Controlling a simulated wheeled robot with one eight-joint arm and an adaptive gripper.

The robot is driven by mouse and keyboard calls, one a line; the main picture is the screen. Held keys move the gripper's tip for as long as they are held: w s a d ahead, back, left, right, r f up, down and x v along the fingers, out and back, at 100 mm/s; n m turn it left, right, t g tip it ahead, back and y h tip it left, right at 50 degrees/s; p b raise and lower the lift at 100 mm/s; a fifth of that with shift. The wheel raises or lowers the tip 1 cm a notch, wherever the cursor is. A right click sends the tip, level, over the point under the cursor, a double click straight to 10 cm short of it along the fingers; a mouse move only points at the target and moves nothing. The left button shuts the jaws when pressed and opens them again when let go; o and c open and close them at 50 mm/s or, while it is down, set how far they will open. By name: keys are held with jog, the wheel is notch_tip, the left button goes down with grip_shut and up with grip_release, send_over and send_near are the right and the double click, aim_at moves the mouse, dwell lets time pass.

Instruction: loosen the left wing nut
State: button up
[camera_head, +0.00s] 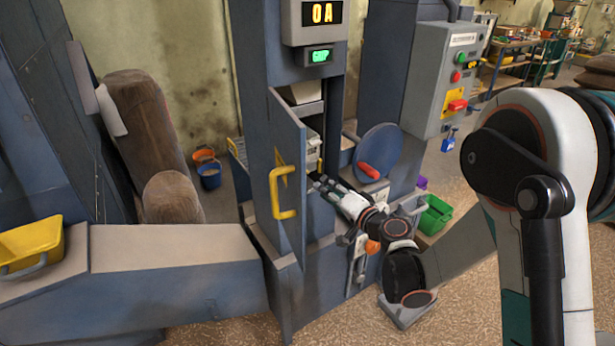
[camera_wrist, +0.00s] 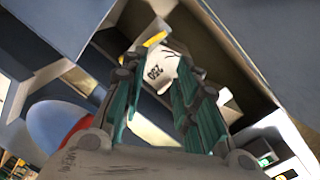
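My gripper (camera_head: 322,183) reaches into the opening of the blue elevator housing (camera_head: 325,235), just right of the open door. In the wrist view my gripper (camera_wrist: 162,80) has its dark green fingers spread apart. I cannot tell whether the fingers touch this pale part. I cannot make out the left wing nut in either view; it may be hidden or too small.
The open door (camera_head: 290,160) with a yellow handle (camera_head: 283,194) stands close left of my gripper. A round blue cover with a red knob (camera_head: 369,170) is close right. A grey control box (camera_head: 445,80) stands farther right, and a green crate (camera_head: 435,215) is on the floor.

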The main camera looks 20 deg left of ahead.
jog(key=w+a+f+m+y+b, duration=0.1)
jog(key=w+a+f+m+b, duration=0.2)
jog(key=w+a+m, duration=0.5)
jog(key=shift+w+a+m+t+b, duration=0.35)
jog(key=shift+a+m+t+b, duration=0.05)
jog(key=shift+a, duration=0.05)
dwell(0.4)
grip_shut()
